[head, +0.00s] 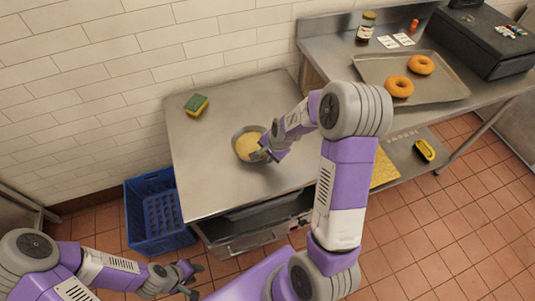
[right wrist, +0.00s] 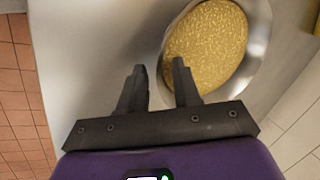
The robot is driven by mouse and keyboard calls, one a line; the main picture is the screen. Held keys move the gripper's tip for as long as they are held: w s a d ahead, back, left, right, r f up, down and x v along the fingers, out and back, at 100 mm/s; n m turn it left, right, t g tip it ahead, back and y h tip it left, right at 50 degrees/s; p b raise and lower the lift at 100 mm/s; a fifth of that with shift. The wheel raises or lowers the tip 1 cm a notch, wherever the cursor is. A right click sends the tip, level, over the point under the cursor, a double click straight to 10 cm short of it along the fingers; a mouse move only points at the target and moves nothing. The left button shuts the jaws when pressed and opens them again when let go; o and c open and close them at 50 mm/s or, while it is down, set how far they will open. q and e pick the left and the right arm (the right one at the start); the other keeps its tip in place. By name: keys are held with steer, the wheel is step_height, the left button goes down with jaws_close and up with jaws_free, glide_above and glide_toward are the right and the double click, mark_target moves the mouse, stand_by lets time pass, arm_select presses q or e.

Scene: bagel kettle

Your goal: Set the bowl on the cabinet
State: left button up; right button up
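The grey metal bowl (head: 236,139), with a yellow, grainy content, appears to rest upright on the steel top of the cabinet (head: 205,180). My right gripper (head: 265,154) is at the bowl's right front rim in the head view. In the right wrist view, the right gripper (right wrist: 160,75) has its fingers apart, one overlapping the near edge of the bowl (right wrist: 257,50) and the other outside it. Whether they touch the bowl cannot be told. My left gripper (head: 194,280) is open and empty, low at the front, away from the cabinet.
A green and yellow sponge (head: 196,105) lies at the cabinet's back left. A blue crate (head: 157,215) stands on the floor at its left. The right counter holds a tray (head: 440,92) with two bagels (head: 399,87), a jar (head: 367,25) and a black case (head: 480,40).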

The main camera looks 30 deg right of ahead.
steer(key=shift+r, duration=0.1)
steer(key=p+v, duration=0.4)
steer(key=v, duration=0.8)
